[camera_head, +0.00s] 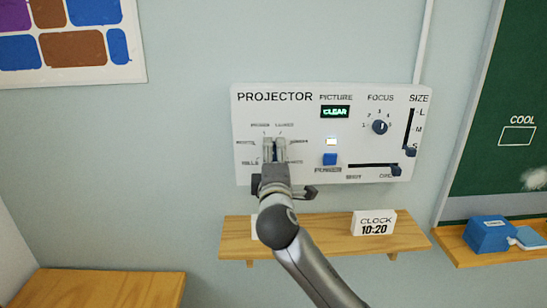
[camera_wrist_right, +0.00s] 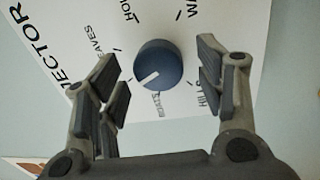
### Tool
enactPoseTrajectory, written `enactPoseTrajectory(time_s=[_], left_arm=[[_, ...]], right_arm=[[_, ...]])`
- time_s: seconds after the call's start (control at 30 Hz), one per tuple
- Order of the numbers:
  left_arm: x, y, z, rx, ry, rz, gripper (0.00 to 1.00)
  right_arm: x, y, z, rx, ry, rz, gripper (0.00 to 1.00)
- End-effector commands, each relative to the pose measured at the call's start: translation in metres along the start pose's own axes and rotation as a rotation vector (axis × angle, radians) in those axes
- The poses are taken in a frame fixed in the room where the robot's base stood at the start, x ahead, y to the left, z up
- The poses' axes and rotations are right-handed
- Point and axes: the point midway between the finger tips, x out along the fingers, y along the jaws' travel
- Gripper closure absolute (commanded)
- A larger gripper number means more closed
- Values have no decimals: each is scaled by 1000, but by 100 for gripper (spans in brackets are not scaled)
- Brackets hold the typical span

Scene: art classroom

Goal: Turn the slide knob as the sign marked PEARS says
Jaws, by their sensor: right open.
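The slide knob (camera_wrist_right: 158,65) is round and dark blue on the white PROJECTOR panel (camera_head: 300,172). In the wrist view its white pointer line aims toward the lower left, with small words around it, one reading LEAVES. My right gripper (camera_head: 274,148) is at the panel's lower left and covers the knob in the head view. Its open fingers (camera_wrist_right: 160,72) stand on either side of the knob, with gaps on both sides. No sign reading PEARS is readable; a white card (camera_head: 256,228) on the shelf is mostly hidden behind my right arm. My left gripper is out of view.
The panel also holds a FOCUS knob (camera_head: 380,127), a SIZE slider (camera_head: 410,152), a lower slider (camera_head: 395,170) and a blue button (camera_head: 330,159). The PICTURE display (camera_head: 335,112) reads CLEAR. A CLOCK card (camera_head: 374,223) reading 10:20 stands on the wooden shelf (camera_head: 330,237).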

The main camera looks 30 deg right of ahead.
Motion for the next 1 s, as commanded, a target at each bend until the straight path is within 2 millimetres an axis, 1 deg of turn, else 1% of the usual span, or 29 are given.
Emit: enactPoseTrajectory(time_s=[0.17,0.3,0.4,0.5,0.6,0.7,1.0], left_arm=[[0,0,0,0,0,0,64],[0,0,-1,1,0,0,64],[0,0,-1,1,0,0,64],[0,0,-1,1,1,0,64],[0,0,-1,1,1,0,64],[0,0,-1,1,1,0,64],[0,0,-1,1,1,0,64]], right_arm=[[-33,-1,-1,2,4,-1,37],[-64,-1,-1,3,3,-2,37],[-83,-1,0,2,3,-2,37],[-98,-1,-1,2,3,-2,37],[-107,-1,0,0,1,-1,37],[-111,0,0,1,1,-1,37],[-111,0,0,1,0,-1,37]])
